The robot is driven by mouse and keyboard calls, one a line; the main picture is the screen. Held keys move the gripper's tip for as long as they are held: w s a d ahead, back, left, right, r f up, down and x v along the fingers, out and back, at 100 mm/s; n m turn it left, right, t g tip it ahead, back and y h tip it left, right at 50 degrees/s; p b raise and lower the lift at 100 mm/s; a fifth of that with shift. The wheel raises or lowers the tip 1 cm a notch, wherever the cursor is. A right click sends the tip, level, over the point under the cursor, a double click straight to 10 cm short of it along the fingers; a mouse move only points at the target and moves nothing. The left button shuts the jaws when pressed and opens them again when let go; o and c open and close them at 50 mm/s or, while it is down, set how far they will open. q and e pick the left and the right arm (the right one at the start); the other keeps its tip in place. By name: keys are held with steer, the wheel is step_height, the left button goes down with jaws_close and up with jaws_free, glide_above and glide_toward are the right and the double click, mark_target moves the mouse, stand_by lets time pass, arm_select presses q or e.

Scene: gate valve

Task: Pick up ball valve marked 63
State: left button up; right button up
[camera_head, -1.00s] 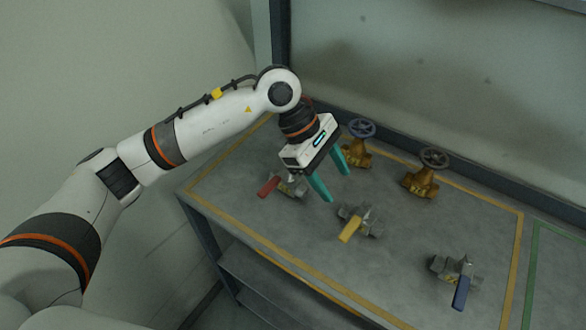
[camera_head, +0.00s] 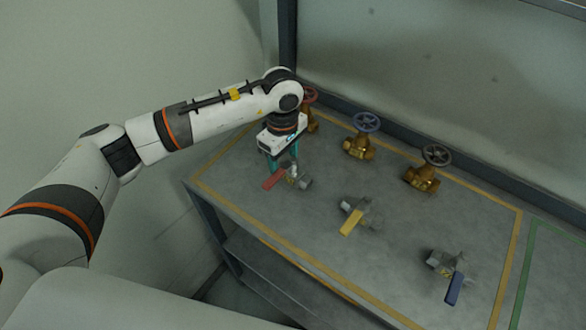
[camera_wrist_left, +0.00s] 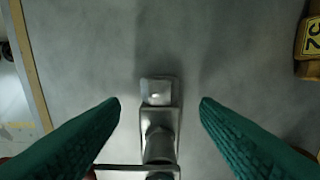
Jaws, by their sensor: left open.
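Three grey metal ball valves lie on the table, with a red handle (camera_head: 274,179), a yellow handle (camera_head: 351,222) and a blue handle (camera_head: 454,289). I cannot read the number 63 on any of them in the head view. My left gripper (camera_head: 284,165) is open and points down above the red-handled valve (camera_head: 298,178). In the left wrist view, a grey metal valve body (camera_wrist_left: 158,125) lies between the spread teal fingers (camera_wrist_left: 160,103), with clear space on both sides. Its lower part runs out of the picture. My right gripper is not in view.
Brass gate valves with a red wheel (camera_head: 310,95), a blue wheel (camera_head: 366,122) and a dark wheel (camera_head: 437,154) stand along the back. A yellow tag (camera_wrist_left: 312,38) shows at the wrist view's right edge. The table (camera_head: 260,225) is clear between the valves.

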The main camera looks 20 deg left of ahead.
arm_select(q)
steer(key=shift+f+p, duration=0.3)
steer(key=shift+f, duration=1.25)
steer(key=shift+c, duration=0.6)
steer(key=shift+r, duration=0.1)
jaws_close()
